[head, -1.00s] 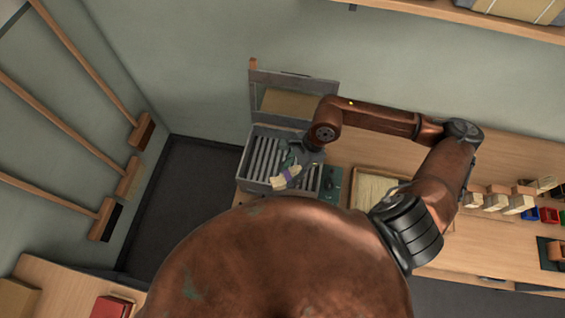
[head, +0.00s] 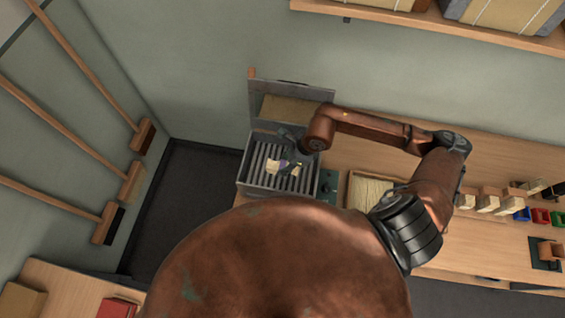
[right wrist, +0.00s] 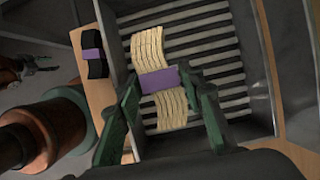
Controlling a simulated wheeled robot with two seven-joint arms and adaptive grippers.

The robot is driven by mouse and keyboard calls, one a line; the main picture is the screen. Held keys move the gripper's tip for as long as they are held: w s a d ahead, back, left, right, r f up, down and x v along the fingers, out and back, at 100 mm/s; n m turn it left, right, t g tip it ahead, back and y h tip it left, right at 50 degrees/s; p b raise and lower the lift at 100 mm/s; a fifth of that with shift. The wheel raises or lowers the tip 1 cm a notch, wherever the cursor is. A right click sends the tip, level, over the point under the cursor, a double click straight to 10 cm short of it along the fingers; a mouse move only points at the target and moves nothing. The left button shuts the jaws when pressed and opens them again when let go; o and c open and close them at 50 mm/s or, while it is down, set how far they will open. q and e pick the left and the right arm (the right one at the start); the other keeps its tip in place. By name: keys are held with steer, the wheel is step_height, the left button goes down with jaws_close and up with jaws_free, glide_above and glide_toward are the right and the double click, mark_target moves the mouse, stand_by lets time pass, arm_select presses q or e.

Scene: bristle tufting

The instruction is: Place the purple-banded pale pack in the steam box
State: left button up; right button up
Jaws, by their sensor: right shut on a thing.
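The pale pack (right wrist: 148,47) is a bundle of cream bristles with a purple band around its middle. My right gripper (right wrist: 168,95) is shut on it at the band, with one green finger on each side. In the head view the pack (head: 273,166) is over the slatted rack of the steam box, below my right gripper (head: 288,160). The steam box (head: 241,178) is a grey metal box with its lid (head: 322,97) raised at the back. I cannot tell whether the pack touches the slats (right wrist: 215,45).
A dark pack with a purple band (right wrist: 94,69) lies on the wood beside the box in the wrist view. Right of the box are a tray of pale bristles (head: 372,188), several blocks and small coloured bins (head: 540,215). Brooms hang on the left wall.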

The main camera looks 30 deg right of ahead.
mark_target(283, 161)
steer(key=w+f, duration=0.2)
steer(key=f, duration=0.1)
steer(key=w+d+f, duration=0.1)
steer(key=f, duration=0.1)
steer(key=shift+w+d+p, duration=0.1)
steer(key=shift+w+p, duration=0.2)
steer(key=shift+w, duration=0.05)
step_height(283, 161, down, 3)
steer(key=shift+w+p, duration=0.15)
steer(key=shift+p, duration=0.45)
steer(key=shift+d+f, duration=0.1)
steer(key=shift+f, duration=0.15)
steer(key=o, duration=1.2)
steer(key=b+v, duration=0.2)
steer(key=v, duration=1)
steer(key=shift+w, duration=0.1)
